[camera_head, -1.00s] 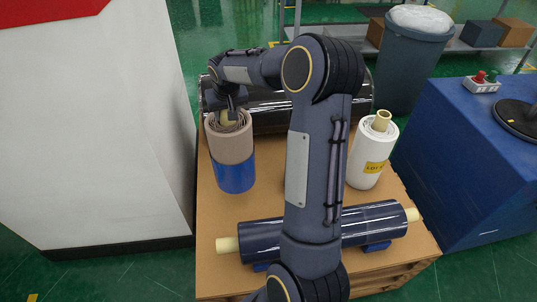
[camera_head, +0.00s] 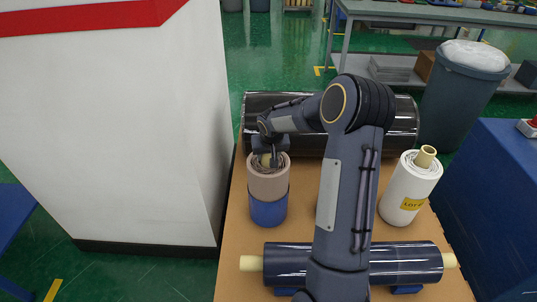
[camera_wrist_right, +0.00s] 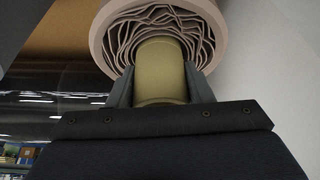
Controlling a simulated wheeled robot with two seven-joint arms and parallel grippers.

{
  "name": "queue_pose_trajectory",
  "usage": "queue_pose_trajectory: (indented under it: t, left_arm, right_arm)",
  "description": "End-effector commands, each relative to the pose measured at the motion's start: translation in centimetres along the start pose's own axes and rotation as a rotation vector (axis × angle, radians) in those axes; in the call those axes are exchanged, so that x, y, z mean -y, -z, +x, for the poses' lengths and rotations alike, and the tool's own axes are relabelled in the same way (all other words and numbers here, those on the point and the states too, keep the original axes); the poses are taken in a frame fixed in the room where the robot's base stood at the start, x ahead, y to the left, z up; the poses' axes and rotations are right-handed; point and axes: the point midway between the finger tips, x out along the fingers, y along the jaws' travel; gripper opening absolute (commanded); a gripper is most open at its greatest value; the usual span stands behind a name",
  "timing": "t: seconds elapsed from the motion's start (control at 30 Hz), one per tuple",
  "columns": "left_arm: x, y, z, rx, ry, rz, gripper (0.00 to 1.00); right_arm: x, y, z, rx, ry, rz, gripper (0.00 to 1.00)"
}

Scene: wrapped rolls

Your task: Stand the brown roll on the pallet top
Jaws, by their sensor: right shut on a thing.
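The brown roll (camera_head: 268,183) stands upright at the back left of the pallet top (camera_head: 236,245), its lower part blue. Its pale yellow core (camera_wrist_right: 160,72) sticks out of the crinkled top. My right gripper (camera_head: 270,157) reaches down from above and is shut on this core, one finger on each side, as the right wrist view (camera_wrist_right: 160,85) also shows. I cannot tell whether the roll's base rests on the pallet top or hangs just above it. My left gripper is not in view.
A white roll (camera_head: 409,190) with a yellow label stands at the right. A dark blue roll (camera_head: 290,263) lies across the front on blue supports. A large black wrapped roll (camera_head: 405,125) lies behind. A white cabinet (camera_head: 120,130) stands close at the left, a grey bin (camera_head: 455,105) beyond the right.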

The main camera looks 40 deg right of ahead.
Motion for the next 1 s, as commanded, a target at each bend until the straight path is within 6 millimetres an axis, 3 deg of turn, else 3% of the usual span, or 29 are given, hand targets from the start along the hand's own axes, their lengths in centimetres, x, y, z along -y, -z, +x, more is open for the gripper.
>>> queue_pose_trajectory:
  t: [0.13, 0.17, 0.3, 0.67, 0.77, 1.0]
  left_arm:
    - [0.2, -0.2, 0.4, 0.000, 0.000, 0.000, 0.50]
    - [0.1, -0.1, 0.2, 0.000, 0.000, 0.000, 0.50]
    - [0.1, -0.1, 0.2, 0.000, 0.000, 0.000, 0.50]
    - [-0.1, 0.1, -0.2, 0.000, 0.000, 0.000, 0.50]
    - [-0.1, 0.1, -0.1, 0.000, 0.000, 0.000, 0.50]
    - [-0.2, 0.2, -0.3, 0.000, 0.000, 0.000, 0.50]
  right_arm:
    - [0.0, 0.0, 0.3, -0.003, 0.001, 0.000, 0.00]
    - [0.0, -0.1, 0.2, 0.000, 0.000, 0.001, 0.50]
    - [0.0, -0.1, 0.2, 0.000, 0.000, 0.000, 0.68]
    - [0.0, 0.1, -0.3, -0.001, 0.000, 0.000, 0.68]
    - [0.0, 0.2, -1.6, -0.004, 0.000, 0.001, 0.68]
    - [0.0, 0.1, -6.8, -0.005, 0.000, 0.001, 0.68]
